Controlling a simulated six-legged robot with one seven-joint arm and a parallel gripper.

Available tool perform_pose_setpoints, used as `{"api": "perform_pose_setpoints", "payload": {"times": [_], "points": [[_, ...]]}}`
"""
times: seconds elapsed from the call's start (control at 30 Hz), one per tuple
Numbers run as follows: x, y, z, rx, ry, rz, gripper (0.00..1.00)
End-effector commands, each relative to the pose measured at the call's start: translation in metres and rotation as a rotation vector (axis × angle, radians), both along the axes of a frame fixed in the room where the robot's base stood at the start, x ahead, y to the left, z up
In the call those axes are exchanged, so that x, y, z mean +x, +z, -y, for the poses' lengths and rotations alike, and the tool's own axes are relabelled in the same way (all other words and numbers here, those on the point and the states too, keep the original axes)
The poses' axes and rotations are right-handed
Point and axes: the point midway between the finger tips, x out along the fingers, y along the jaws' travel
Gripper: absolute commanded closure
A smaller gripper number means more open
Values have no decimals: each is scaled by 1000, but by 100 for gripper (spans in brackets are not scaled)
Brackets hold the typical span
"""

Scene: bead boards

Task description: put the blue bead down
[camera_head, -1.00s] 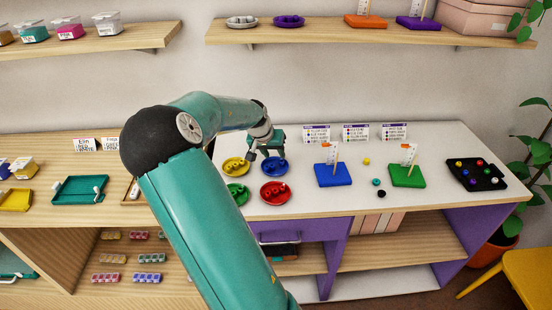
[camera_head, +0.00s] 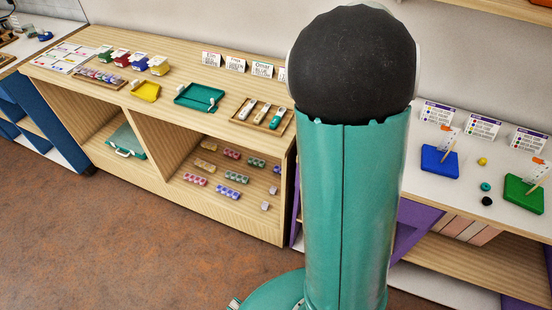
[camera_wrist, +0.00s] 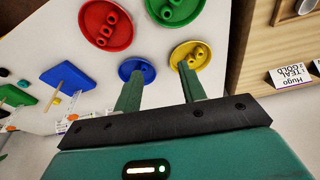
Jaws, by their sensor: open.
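In the wrist view, a round blue dish (camera_wrist: 123,71) lies just beyond my left fingertip, with blue beads (camera_wrist: 138,67) in it. Which one is the task's blue bead I cannot tell. My gripper (camera_wrist: 160,72) is open, its two teal fingers spread with nothing seen between them. A yellow dish (camera_wrist: 203,48) with yellow beads lies beyond the right fingertip. A red dish (camera_wrist: 88,22) and a green dish (camera_wrist: 190,14), each with beads, lie farther up the picture. In the head view, my arm hides the gripper and the dishes.
In the head view, a blue board (camera_head: 432,168) and a green board (camera_head: 520,202), each with a peg, stand on the white table. Loose yellow (camera_head: 482,161), teal (camera_head: 486,186) and black (camera_head: 487,201) beads lie between them. A wooden shelf unit (camera_head: 200,100) with trays stands at left.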

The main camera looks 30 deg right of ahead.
Motion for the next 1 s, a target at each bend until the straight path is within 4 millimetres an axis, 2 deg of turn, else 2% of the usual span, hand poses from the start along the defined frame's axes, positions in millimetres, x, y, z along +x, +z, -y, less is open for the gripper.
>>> {"api": "perform_pose_setpoints", "payload": {"times": [0.03, 0.1, 0.27, 0.47, 0.6, 0.7, 0.8, 0.9, 1.0], "points": [[0, 7, -24, 40, 50, 30, 59], [-1, 14, -56, 83, 122, 57, 59], [-11, 39, -129, 142, 304, 117, 59], [-42, 71, -213, 142, 543, 177, 59], [-74, 89, -264, 92, 706, 209, 59], [-99, 97, -294, 35, 815, 223, 59], [-122, 99, -315, -29, 903, 227, 59], [-137, 99, -327, -79, 955, 226, 59], [-144, 98, -332, -104, 980, 223, 59]]}}
